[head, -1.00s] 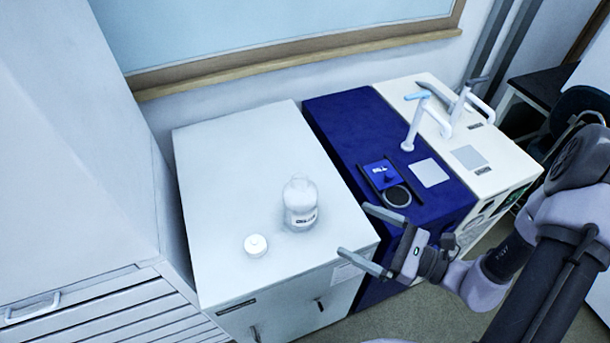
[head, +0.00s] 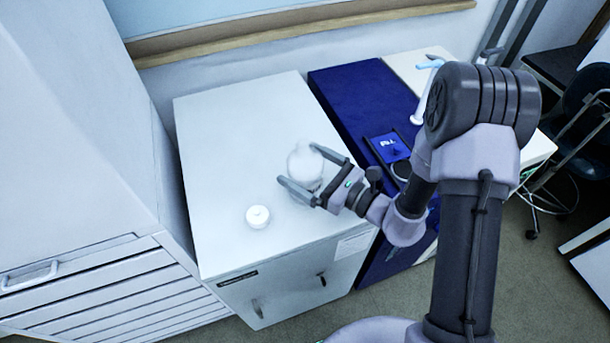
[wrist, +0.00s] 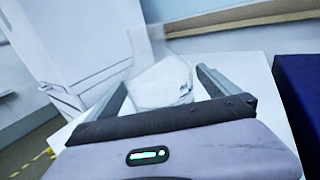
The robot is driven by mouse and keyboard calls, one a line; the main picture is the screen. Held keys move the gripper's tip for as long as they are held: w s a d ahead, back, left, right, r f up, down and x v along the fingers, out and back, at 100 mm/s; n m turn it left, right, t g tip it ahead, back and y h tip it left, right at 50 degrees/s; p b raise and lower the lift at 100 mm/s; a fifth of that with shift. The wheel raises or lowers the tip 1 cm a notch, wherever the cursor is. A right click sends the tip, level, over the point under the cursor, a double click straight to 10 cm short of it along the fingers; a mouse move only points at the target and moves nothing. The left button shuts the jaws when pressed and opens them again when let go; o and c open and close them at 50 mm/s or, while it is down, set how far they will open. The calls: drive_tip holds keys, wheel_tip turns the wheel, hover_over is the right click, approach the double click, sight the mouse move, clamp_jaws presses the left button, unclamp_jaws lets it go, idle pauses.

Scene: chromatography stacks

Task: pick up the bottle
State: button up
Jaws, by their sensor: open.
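The clear bottle with white contents (head: 304,164) stands on the white cabinet top in the head view. My gripper (head: 300,168) is open, with one finger on the far side of the bottle and one on the near side. In the wrist view the bottle (wrist: 162,82) shows between the two open fingers (wrist: 160,92), with a gap visible at the right finger. Its lower part is hidden behind the gripper body. I cannot tell whether either finger touches it.
A round white cap (head: 258,216) lies on the white cabinet top (head: 225,140), left of the bottle. A blue-topped unit (head: 345,95) with a small black-and-blue device (head: 389,147) stands to the right. A tall grey cabinet (head: 85,130) rises at the left. The cabinet top's back left is clear.

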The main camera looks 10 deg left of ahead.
drive_tip(key=c, duration=2.1)
drive_tip(key=shift+d, duration=0.1)
drive_tip(key=shift+r, duration=0.15)
